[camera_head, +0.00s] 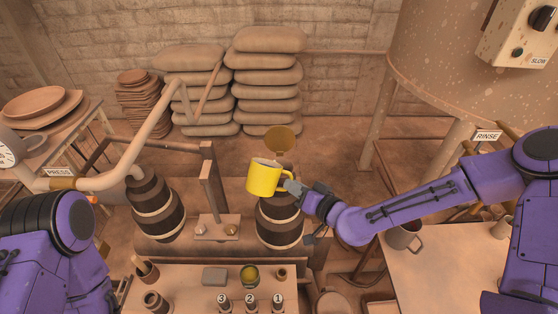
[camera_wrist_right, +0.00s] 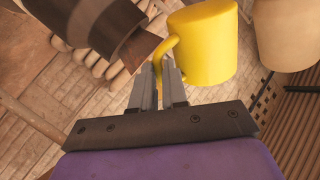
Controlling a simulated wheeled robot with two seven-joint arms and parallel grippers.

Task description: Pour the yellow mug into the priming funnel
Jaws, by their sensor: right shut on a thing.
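The yellow mug (camera_head: 264,178) is held by my right gripper (camera_head: 291,188), which is shut on its handle. The mug is roughly upright, with its open top showing a pale inside. It also shows in the right wrist view (camera_wrist_right: 207,42), with the handle between the right gripper's fingers (camera_wrist_right: 170,72). The priming funnel (camera_head: 280,138) is a brass-coloured cone just behind and above the mug, over the right dark banded cylinder (camera_head: 280,222). The mug hides part of what lies below the funnel. My left arm is at the left edge, and its gripper is out of view.
A second banded cylinder (camera_head: 157,210) and a pipe (camera_head: 150,130) stand to the left. The front bench (camera_head: 185,292) holds several small pots and numbered items. A grey mug (camera_head: 403,236) is on the right table (camera_head: 450,275). A big tank (camera_head: 425,60) stands at the back right.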

